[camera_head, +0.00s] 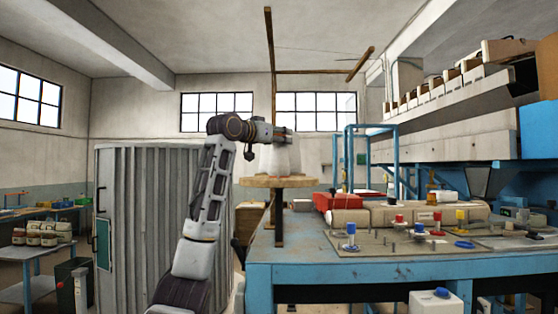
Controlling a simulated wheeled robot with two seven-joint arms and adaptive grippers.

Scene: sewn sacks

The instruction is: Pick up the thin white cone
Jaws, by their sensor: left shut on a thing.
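A white cone (286,163) stands at a round wooden disc (262,182) near the middle of the head view. The cone is pale against the wall, so its outline is faint. My left gripper (287,134) reaches in from the left and is shut at the upper part of the cone, which hides the cone's top. I cannot tell whether the cone's base touches the disc. My right gripper is out of view.
A blue workbench (350,272) fills the lower right, with a pegged board (395,244), colored spools, stacked sacks (385,215) and a red box (335,201). A tall wooden post (270,60) rises by the disc. A grey ribbed cabinet (140,230) stands left.

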